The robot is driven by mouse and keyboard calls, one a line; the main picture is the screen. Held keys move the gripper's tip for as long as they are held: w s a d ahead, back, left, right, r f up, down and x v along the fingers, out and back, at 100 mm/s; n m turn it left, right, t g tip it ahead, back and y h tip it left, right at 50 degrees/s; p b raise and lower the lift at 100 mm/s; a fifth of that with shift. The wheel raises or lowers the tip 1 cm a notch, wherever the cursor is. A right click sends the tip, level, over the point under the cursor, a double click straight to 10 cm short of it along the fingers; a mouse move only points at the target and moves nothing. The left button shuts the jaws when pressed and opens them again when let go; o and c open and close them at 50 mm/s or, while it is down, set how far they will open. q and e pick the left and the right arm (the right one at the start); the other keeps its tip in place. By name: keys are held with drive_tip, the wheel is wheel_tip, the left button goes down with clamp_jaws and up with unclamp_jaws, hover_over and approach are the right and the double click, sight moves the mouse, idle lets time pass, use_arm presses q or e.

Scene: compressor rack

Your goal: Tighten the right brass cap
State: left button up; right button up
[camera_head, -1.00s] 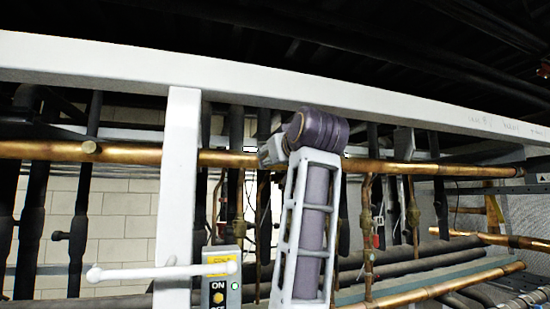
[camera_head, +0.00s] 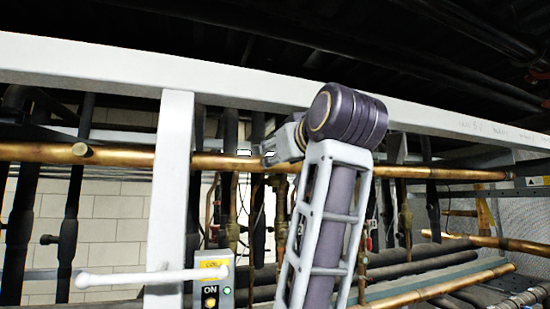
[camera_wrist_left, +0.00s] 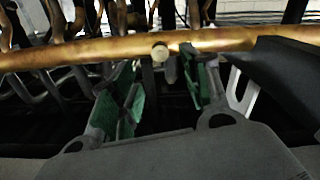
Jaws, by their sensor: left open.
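A brass cap (camera_wrist_left: 160,52) sticks out from the horizontal copper pipe (camera_wrist_left: 90,52) in the left wrist view. My left gripper (camera_wrist_left: 160,92) is open, with green pads on its fingers. The cap shows in the gap between the fingers, beyond the tips, and nothing is held. In the head view the gripper (camera_head: 268,150) is small and partly hidden by my arm, in front of the pipe (camera_head: 215,161). A cap there is not clearly visible. Another brass cap (camera_head: 80,149) sits on the same pipe at the far left. My right gripper is not in view.
A white upright post (camera_head: 172,200) and a white top beam (camera_head: 260,87) frame the pipe. Dark vertical pipes (camera_head: 68,200) stand behind.

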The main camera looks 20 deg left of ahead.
use_arm(q)
drive_tip(key=v, duration=0.3)
drive_tip(key=shift+s, duration=0.1)
idle(0.7)
